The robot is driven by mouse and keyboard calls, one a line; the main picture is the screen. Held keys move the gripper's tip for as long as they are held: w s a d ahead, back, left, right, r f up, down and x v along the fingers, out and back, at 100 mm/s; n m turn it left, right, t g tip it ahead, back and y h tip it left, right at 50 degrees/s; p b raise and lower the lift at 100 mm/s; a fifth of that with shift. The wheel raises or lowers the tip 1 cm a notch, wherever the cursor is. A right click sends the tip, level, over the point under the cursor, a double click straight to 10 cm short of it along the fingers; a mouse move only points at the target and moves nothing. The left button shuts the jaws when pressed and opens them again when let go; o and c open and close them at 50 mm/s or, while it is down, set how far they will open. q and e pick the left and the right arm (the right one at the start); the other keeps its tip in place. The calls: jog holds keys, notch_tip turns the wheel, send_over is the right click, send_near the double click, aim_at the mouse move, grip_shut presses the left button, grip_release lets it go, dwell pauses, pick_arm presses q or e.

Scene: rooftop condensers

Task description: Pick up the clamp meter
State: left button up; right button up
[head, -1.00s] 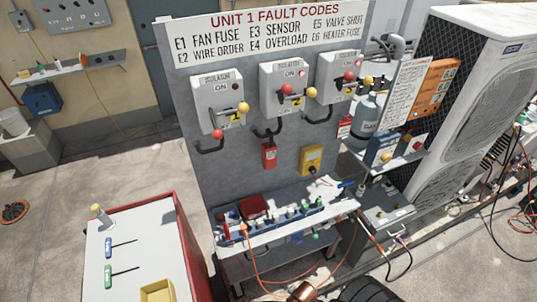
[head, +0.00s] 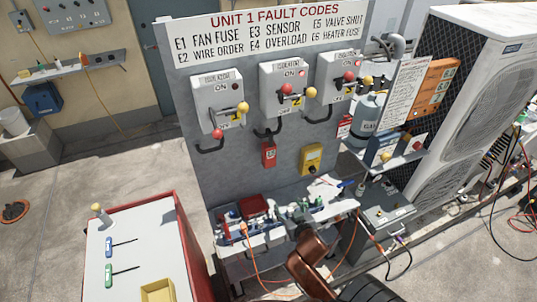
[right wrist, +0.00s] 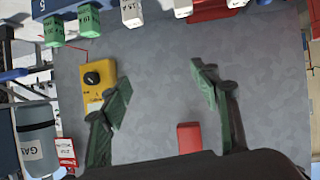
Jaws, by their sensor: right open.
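The clamp meter seems to be the yellow device with a black dial (head: 312,158), upright against the grey panel above the shelf. In the right wrist view the yellow device (right wrist: 95,82) appears inverted, left of centre and partly behind the left finger. My right gripper (right wrist: 161,76) is open, its two dark green fingers apart, with only grey panel seen between the tips. In the head view my copper-coloured right arm comes up from the bottom, in front of the shelf and below the yellow device. Nothing is held. My left gripper is not in view.
A red box (head: 269,154) hangs left of the yellow device. Isolators with handles are above. The shelf (head: 272,237) below holds several small bottles and tools. A gas cylinder (head: 367,118) stands right. A red-sided cart (head: 138,222) is at front left.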

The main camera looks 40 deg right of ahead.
aim_at(271, 161)
jog(key=w+r+t, duration=0.2)
jog(key=r, duration=0.2)
jog(key=w+r+t, duration=0.2)
jog(key=w+r, duration=0.1)
jog(key=r, duration=0.1)
jog(key=w+r+t, duration=0.1)
jog(key=w+r, duration=0.2)
jog(key=r, duration=0.1)
jog(key=shift+d+r+t, duration=0.1)
jog(key=shift+d+t, duration=0.1)
jog(key=shift+t, duration=0.2)
jog(key=x, duration=0.5)
jog(key=p+x, duration=0.1)
jog(key=x, duration=0.1)
jog(key=shift+w+d+r, duration=0.2)
jog(key=shift+w+r, duration=0.05)
jog(key=shift+w, duration=0.05)
jog(key=shift+s, duration=0.1)
jog(key=shift+c, duration=0.2)
jog(key=c, duration=1.4)
jog(key=shift+r, duration=0.1)
